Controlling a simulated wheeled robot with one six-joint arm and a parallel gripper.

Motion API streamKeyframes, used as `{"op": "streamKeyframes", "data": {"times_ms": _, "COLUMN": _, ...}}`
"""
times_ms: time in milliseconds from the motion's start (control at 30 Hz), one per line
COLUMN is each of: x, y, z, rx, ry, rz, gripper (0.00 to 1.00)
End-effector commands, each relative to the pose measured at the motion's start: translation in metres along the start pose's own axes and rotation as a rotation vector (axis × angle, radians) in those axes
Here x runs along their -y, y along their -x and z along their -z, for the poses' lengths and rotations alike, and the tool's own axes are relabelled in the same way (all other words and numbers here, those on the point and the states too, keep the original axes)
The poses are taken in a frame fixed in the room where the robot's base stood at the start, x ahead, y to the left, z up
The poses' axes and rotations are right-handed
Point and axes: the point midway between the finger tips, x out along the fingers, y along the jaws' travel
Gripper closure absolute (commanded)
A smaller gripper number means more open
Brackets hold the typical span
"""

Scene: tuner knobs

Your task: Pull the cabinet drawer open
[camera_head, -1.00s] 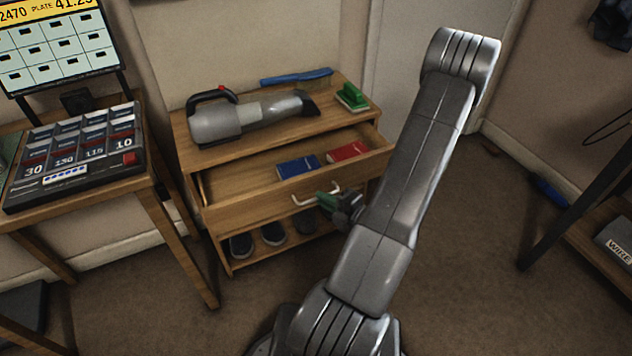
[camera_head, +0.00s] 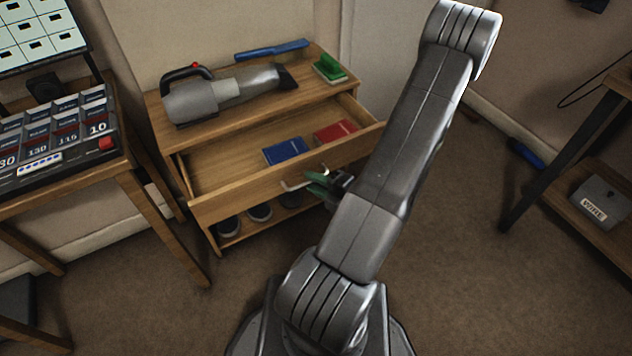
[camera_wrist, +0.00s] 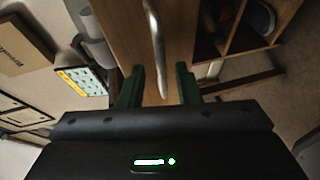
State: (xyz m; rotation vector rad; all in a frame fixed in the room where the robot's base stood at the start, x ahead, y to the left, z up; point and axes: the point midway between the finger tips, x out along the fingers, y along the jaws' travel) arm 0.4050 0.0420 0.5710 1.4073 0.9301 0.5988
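The wooden cabinet (camera_head: 222,119) stands against the wall with its top drawer (camera_head: 228,200) pulled well out. Its inside shows from above. A pale metal bar handle (camera_head: 290,186) sits on the drawer front; it also shows in the wrist view (camera_wrist: 154,35). My gripper (camera_head: 320,186) is at the handle, in front of the drawer. In the wrist view its two green fingers (camera_wrist: 158,76) stand apart, with the handle running between them and a visible gap on each side. In the head view the fingers partly hide the handle.
A blue book (camera_head: 286,151) and a red book (camera_head: 335,132) lie in the drawer. Shoes (camera_head: 259,211) stand below. A desk (camera_head: 145,200) is at left; carpet in front is clear.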

Motion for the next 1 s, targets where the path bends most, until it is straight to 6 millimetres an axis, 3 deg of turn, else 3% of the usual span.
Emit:
{"op": "streamKeyframes", "data": {"times_ms": 367, "x": 0.0, "y": 0.012, "z": -0.001, "rx": 0.003, "ry": -0.001, "rz": 0.002, "gripper": 0.7}}
{"op": "streamKeyframes", "data": {"times_ms": 1000, "x": -0.002, "y": 0.114, "z": -0.001, "rx": 0.004, "ry": -0.001, "rz": 0.002, "gripper": 0.7}}
